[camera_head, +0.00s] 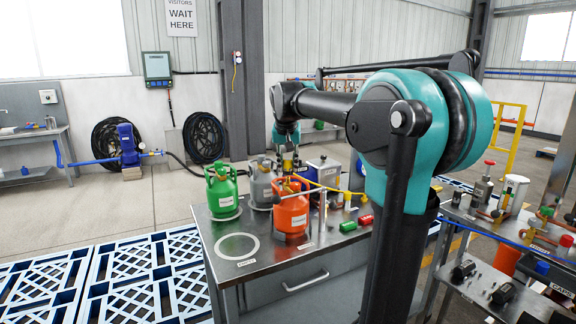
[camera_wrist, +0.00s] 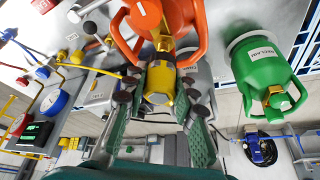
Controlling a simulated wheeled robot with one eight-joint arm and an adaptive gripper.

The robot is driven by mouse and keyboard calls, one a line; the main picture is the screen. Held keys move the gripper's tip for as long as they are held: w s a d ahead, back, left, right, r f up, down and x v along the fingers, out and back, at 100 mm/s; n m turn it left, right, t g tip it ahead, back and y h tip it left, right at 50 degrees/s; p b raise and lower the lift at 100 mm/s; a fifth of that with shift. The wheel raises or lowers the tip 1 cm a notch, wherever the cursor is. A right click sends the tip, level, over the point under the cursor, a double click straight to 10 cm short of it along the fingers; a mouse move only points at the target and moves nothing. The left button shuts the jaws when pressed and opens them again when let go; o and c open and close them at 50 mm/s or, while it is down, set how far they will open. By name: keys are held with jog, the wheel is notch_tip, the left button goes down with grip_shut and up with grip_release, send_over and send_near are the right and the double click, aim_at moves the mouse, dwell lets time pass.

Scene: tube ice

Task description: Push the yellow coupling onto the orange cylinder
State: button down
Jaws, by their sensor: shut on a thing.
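The orange cylinder (camera_head: 291,212) stands upright on the metal bench, right of the green and grey cylinders. It fills the top middle of the wrist view (camera_wrist: 178,14), with its brass valve (camera_wrist: 164,44) inside the collar. My gripper (camera_wrist: 160,78) is shut on the yellow coupling (camera_wrist: 159,84), with fingers on both sides of it. The coupling lines up with the valve and is very close to it; I cannot tell whether it is seated. In the head view my gripper (camera_head: 288,161) is above and behind the orange cylinder, and the contact is hidden.
The green cylinder (camera_head: 222,192) and grey cylinder (camera_head: 261,186) stand close on the left. A metal box (camera_head: 326,172), yellow piping, and red and green small parts (camera_head: 348,226) lie behind and right. The bench's front left, with a white ring (camera_head: 236,246), is clear.

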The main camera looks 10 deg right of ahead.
jog(key=shift+f, duration=1.55)
dwell(1.9)
jog(key=c, duration=1.1)
grip_release()
jog(key=shift+c, duration=0.2)
jog(key=shift+r, duration=0.15)
